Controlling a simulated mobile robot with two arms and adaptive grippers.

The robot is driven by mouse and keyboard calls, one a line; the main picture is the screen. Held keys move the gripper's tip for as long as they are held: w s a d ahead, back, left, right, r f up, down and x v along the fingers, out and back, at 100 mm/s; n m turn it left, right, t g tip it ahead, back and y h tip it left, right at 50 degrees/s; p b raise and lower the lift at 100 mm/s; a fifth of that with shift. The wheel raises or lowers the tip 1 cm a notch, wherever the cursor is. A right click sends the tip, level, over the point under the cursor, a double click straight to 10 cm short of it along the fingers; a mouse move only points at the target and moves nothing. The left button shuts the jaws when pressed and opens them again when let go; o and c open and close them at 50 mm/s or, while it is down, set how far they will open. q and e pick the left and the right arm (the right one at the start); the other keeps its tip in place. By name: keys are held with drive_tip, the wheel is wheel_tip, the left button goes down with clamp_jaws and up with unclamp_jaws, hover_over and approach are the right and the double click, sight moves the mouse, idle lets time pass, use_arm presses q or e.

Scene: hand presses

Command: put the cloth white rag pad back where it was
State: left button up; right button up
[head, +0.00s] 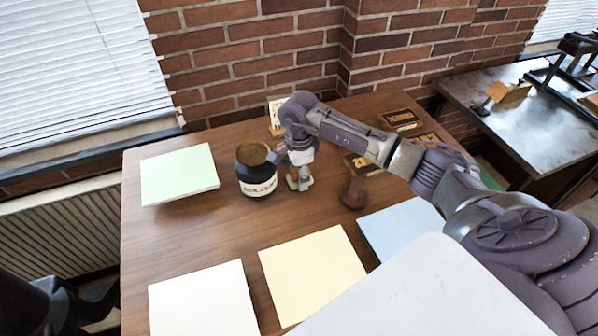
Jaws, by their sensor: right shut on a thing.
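A small whitish pad, which looks like the cloth rag pad (307,183), is at the tip of my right gripper (298,180), low over the brown wooden table (215,235). My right gripper points down and is shut on it. The fingers hide much of the pad, and I cannot tell whether it touches the table. A dark shape at the lower left corner may be my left gripper (75,308); its fingers are not clear.
A dark labelled jar (257,180) stands just left of my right gripper. A brown wooden-handled tool (353,192) stands to its right. Green (178,173), white (203,302), cream (311,272) and blue (398,228) sheets lie on the table. A small card (275,113) stands behind.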

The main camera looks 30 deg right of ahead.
drive_tip(key=shift+f, duration=0.2)
drive_tip(key=o, duration=1.2)
drive_tip(key=shift+r, duration=0.1)
drive_tip(key=shift+r, duration=0.15)
drive_tip(key=shift+r, duration=0.2)
wheel_tip(320, 180, up, 10)
drive_tip(key=b, duration=0.3)
drive_tip(key=shift+r, duration=0.8)
